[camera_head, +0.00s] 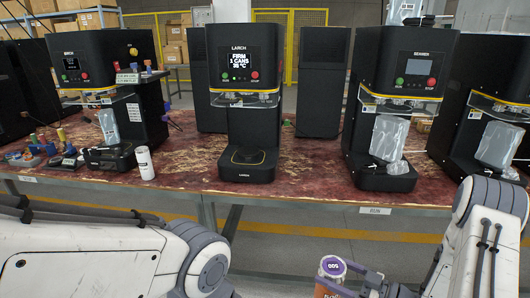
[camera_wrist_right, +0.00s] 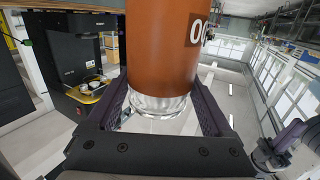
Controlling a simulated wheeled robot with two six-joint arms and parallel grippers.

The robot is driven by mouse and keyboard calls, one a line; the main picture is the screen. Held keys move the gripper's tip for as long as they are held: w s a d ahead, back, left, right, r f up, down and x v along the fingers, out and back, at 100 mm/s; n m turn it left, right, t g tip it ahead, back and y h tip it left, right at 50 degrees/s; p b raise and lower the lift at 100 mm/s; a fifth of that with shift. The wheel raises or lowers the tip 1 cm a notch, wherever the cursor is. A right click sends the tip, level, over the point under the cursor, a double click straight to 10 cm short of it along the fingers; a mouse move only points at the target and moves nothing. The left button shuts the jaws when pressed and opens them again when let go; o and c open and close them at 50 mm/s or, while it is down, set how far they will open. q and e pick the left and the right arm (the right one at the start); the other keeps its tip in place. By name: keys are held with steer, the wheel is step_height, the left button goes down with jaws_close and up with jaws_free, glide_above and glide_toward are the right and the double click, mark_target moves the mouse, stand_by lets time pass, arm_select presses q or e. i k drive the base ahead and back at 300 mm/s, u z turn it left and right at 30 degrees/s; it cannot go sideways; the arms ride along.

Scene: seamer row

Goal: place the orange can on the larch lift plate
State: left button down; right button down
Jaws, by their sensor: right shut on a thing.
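The orange can (camera_wrist_right: 160,45) is held in my right gripper (camera_wrist_right: 163,108), whose purple fingers close on both sides of its silver end. The larch machine (camera_head: 240,60) stands at the table's middle with a lit screen. Its lift plate (camera_head: 248,157) is a dark disc with a yellow ring, and looks bare. My left gripper is outside the head view; a purple-fingered gripper part (camera_wrist_right: 288,138) shows in the right wrist view.
The birch machine (camera_head: 90,65) is at left and another machine (camera_head: 400,75) at right, with a wrapped grey block (camera_head: 388,138) on its base. The red-brown table (camera_head: 310,165) is clear beside larch.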

mark_target(248, 150)
steer(key=z, duration=1.3)
steer(key=i, duration=1.05)
steer(key=u, duration=2)
